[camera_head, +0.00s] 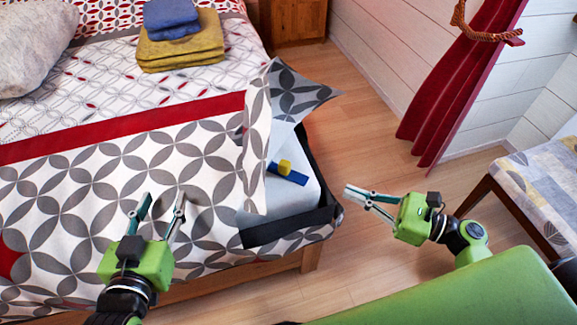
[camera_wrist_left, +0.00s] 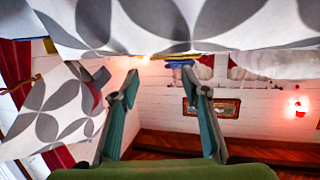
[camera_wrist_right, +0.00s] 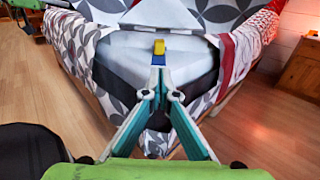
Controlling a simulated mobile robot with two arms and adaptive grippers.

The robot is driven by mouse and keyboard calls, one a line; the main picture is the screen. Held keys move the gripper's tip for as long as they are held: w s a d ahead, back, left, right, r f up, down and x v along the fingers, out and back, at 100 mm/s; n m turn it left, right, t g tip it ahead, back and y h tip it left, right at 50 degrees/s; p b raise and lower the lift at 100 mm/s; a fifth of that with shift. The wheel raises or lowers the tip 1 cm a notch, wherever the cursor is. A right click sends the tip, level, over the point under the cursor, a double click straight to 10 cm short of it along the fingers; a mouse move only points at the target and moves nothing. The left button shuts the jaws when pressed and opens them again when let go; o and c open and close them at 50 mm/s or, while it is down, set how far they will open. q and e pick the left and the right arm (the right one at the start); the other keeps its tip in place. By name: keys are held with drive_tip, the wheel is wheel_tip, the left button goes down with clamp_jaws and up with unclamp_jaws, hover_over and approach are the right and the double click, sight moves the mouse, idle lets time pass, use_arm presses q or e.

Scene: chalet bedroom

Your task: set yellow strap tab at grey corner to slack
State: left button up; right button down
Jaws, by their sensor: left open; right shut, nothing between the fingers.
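The yellow strap tab (camera_head: 285,166) is a small block on a blue strap (camera_head: 292,176), which lies across the pale grey mattress corner (camera_head: 290,196). The patterned cover (camera_head: 293,92) is folded back there. The tab (camera_wrist_right: 158,46) also shows in the right wrist view, just beyond my fingertips. My right gripper (camera_head: 354,194) is shut and empty, off the bed to the right of the corner, its fingers pointing toward the bed. My left gripper (camera_head: 160,204) is open and empty over the bed cover, left of the corner. The left wrist view shows its spread fingers and patterned cloth, but no tab.
A black band (camera_head: 288,227) edges the corner above the wooden bed frame (camera_head: 309,257). Folded yellow and blue cloths (camera_head: 178,48) lie farther back on the bed. Bare floor (camera_head: 375,120) separates the bed from a patterned bench (camera_head: 545,185) at right. A red curtain (camera_head: 450,85) hangs behind.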

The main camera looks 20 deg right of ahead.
use_arm(q)
drive_tip(key=r+t, duration=0.1)
drive_tip(key=r, duration=0.1)
drive_tip(key=d+r+t+b, duration=0.1)
drive_tip(key=r, duration=0.1)
drive_tip(key=w+r+t+h, duration=0.1)
drive_tip(key=r, duration=0.1)
drive_tip(key=shift+d+r, duration=0.15)
drive_tip(key=shift+d, duration=0.05)
use_arm(e)
approach(290, 167)
drive_tip(key=b+x, duration=0.1)
drive_tip(key=x, duration=0.5)
drive_tip(key=shift+w+a+f+b, duration=0.1)
drive_tip(key=shift+w+f+b, duration=0.1)
drive_tip(key=shift+b, duration=0.1)
use_arm(q)
wheel_tip(290, 167, up, 8)
drive_tip(key=s+t+h, duration=0.1)
drive_tip(key=t, duration=0.3)
drive_tip(key=shift+s+d+f+h, duration=0.2)
drive_tip(key=shift+s+d+h, duration=0.1)
drive_tip(key=shift+h, duration=0.1)
use_arm(e)
drive_tip(key=shift+w+a, duration=0.15)
drive_tip(key=shift+a, duration=0.15)
